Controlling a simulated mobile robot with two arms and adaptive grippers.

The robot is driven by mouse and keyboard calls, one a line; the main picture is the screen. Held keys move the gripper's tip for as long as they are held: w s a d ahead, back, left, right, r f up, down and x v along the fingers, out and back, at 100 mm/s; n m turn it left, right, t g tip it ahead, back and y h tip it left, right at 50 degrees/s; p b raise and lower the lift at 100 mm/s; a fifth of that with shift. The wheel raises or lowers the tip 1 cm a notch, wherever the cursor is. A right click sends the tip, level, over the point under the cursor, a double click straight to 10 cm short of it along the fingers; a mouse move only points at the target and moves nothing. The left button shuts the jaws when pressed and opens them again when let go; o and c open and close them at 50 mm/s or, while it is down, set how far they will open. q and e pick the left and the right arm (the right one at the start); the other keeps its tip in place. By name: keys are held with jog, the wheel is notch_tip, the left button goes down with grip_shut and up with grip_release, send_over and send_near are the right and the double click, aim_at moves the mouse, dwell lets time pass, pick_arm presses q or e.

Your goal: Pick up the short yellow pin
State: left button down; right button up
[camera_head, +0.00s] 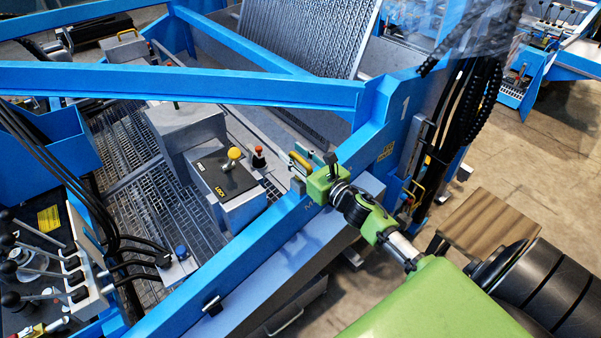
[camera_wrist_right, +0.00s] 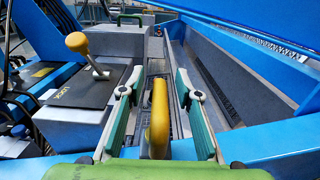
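A short, upright yellow piece, which looks like the short yellow pin (camera_wrist_right: 158,118), stands between the fingers of my right gripper (camera_wrist_right: 158,100) in the right wrist view. The fingers with green pads are apart, with a visible gap on each side of the yellow piece. The lower end of the piece is hidden behind the gripper body. In the head view, my right gripper (camera_head: 302,165) is at the blue beam, and the yellow piece shows only as a small patch among the fingers. My left gripper is not in view.
A grey box with a black plate carries a yellow-knobbed lever (camera_head: 234,154), left of my right gripper. An orange-topped knob (camera_head: 258,157) stands between them. Blue beams (camera_head: 250,235) frame the area, and a ribbed grey panel (camera_head: 310,35) rises behind.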

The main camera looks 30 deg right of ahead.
jog(key=shift+w+a, duration=0.1)
jog(key=shift+w, duration=1.05)
grip_shut()
